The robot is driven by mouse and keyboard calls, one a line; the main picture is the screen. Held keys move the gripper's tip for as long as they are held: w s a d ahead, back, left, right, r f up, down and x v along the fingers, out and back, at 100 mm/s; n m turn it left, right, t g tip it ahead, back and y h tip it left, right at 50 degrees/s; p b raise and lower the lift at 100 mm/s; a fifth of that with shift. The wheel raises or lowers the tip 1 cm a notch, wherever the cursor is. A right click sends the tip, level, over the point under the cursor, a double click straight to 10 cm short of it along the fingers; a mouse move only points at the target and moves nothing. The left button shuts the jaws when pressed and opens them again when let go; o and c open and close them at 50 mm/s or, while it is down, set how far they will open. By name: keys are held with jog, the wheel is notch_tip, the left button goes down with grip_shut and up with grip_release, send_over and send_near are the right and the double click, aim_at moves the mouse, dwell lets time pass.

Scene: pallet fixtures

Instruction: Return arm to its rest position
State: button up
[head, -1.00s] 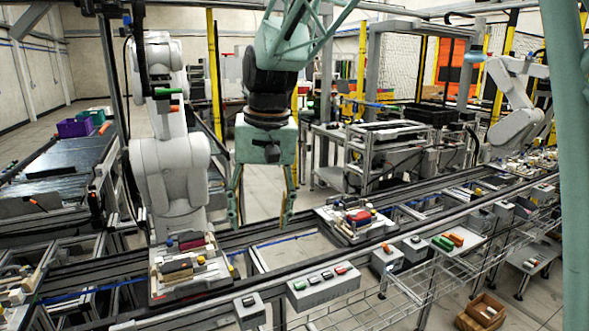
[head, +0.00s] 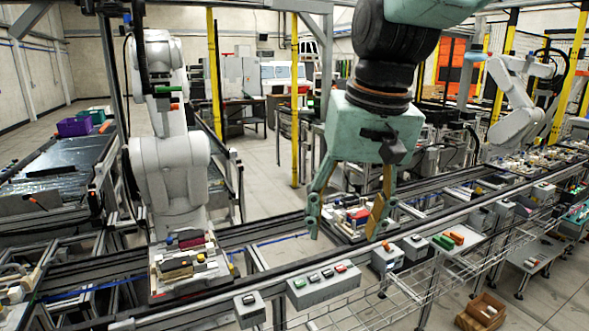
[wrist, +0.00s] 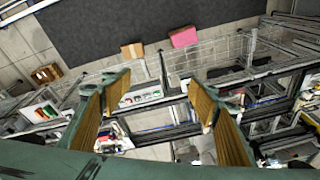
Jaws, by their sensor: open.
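My gripper (head: 343,226) is teal with tan finger pads. In the head view it hangs open with its fingers pointing down, in front of a pallet fixture (head: 350,236) on the conveyor rail. The fingers partly hide that pallet and its small coloured parts. In the wrist view the two fingers (wrist: 152,112) are spread wide apart with nothing between them. The rail and fixtures lie below and beyond the fingertips. Whether the fingertips touch anything is not clear, but they appear above the rail.
A second pallet (head: 185,272) with coloured parts sits on the rail at left, near a white robot arm (head: 168,165). Another white arm (head: 520,105) stands at right. Grey button boxes (head: 324,287) line the front rail. A cardboard box (head: 482,311) is on the floor.

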jog(key=s+d+f, duration=0.1)
jog(key=s+d, duration=0.3)
jog(key=s, duration=0.4)
jog(key=s+d+f+t+b, duration=0.1)
jog(key=s+d+f, duration=0.1)
jog(key=s, duration=0.6)
jog(key=s+d+f+h, duration=0.1)
jog(key=s+d, duration=0.4)
jog(key=s, duration=0.3)
jog(key=shift+d+f, duration=0.2)
jog(key=shift+d, duration=0.15)
